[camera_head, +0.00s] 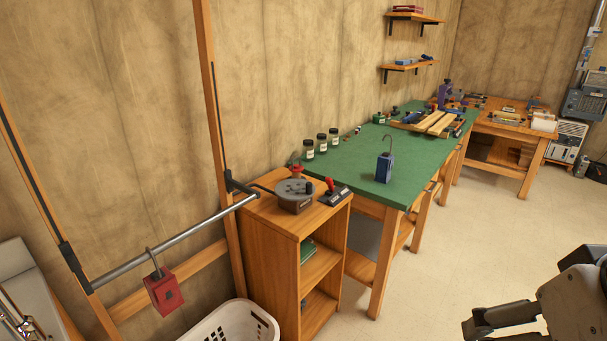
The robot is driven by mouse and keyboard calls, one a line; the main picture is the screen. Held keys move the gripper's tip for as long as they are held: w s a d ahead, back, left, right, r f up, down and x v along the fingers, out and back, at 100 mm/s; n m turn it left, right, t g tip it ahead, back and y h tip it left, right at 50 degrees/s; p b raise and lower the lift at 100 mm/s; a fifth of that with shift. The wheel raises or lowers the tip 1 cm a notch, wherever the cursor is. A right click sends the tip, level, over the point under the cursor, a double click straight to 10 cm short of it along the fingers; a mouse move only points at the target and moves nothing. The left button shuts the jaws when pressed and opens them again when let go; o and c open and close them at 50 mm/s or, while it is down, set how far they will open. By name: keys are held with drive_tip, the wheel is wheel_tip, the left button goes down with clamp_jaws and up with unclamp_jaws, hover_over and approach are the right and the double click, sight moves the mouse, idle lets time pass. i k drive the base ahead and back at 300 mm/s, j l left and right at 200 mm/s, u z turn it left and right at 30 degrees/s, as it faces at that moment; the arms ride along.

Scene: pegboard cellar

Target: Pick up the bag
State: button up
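No thing is plainly a bag; two small hooked things could be it. A blue boxy one (384,168) stands upright near the front edge of the green-topped workbench (345,178), with a thin dark hook rising from its top. A red boxy one (164,292) hangs by a hook from the metal rail (180,240) at the left. My gripper (478,327) is at the lower right, over the floor and apart from both. I see nothing held in the visible part.
A wooden cabinet (272,225) bears a round grey device (294,192) and a red-handled device (333,191). A white basket (236,322) stands before it. Jars (321,143) line the bench's back. Another wooden table (510,128) stands farther back.

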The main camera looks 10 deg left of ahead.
sight(385, 164)
drive_tip(key=i+l, duration=0.1)
drive_tip(key=i, duration=0.4)
drive_tip(key=i+l+u, duration=0.1)
drive_tip(key=i, duration=0.35)
drive_tip(key=i+l, duration=0.2)
drive_tip(key=i, duration=0.3)
drive_tip(key=i+l+u, duration=0.1)
drive_tip(key=i, duration=0.4)
